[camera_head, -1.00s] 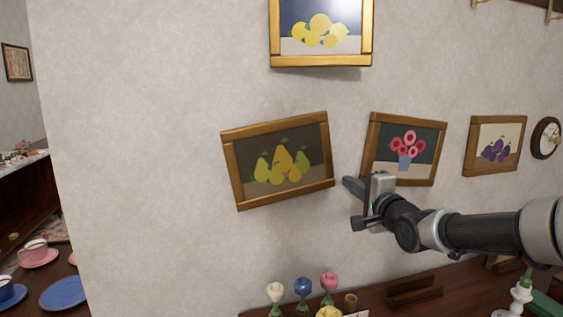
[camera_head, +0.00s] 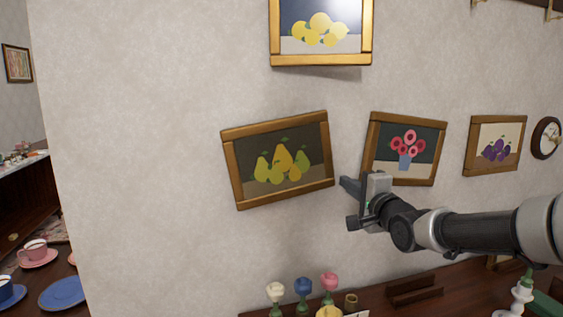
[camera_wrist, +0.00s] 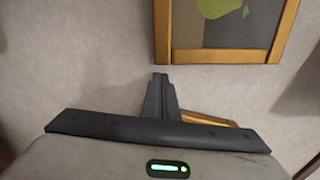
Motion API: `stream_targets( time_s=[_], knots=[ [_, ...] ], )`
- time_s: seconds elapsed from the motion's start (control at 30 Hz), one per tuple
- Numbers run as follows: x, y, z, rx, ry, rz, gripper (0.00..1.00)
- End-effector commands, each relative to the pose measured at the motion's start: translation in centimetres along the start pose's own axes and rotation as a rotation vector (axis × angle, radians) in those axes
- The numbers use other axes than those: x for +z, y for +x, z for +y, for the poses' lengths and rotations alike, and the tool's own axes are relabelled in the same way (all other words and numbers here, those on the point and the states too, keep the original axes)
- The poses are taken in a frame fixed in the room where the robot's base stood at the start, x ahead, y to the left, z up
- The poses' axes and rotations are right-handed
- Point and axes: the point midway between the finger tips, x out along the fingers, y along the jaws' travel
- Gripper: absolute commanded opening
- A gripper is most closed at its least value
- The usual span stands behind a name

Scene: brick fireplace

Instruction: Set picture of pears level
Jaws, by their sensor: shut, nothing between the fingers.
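The picture of pears (camera_head: 285,163), in a brown wooden frame, hangs on the wall left of my gripper in the head view. It is tilted, with its right side higher than its left. In the wrist view part of a wooden-framed picture with a green pear (camera_wrist: 212,8) shows at the top right. My gripper (camera_head: 345,183) is beside the lower right corner of the frame. Its fingers (camera_wrist: 160,78) are shut and empty, near the frame's edge in the wrist view; I cannot tell whether they touch it.
A flower picture (camera_head: 405,148) hangs close behind my gripper on the right, with a plum picture (camera_head: 496,146) and a round clock (camera_head: 546,138) beyond. A lemon picture (camera_head: 320,28) hangs above. Below, several flower ornaments (camera_head: 303,287) stand on a wooden surface. The wall left of the pears is clear.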

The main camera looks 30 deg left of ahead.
Motion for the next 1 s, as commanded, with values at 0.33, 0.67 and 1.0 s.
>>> stream_targets(
  time_s=[0.33, 0.67, 1.0],
  knots=[
    [0.5, 0.0, 0.0, 0.0, -0.001, 0.0, 0.0],
    [0.8, 0.0, 0.0, 0.0, 0.0, 0.0, 0.0],
    [1.3, 0.0, 0.0, 0.0, -0.001, -0.001, 0.0]
  ],
)
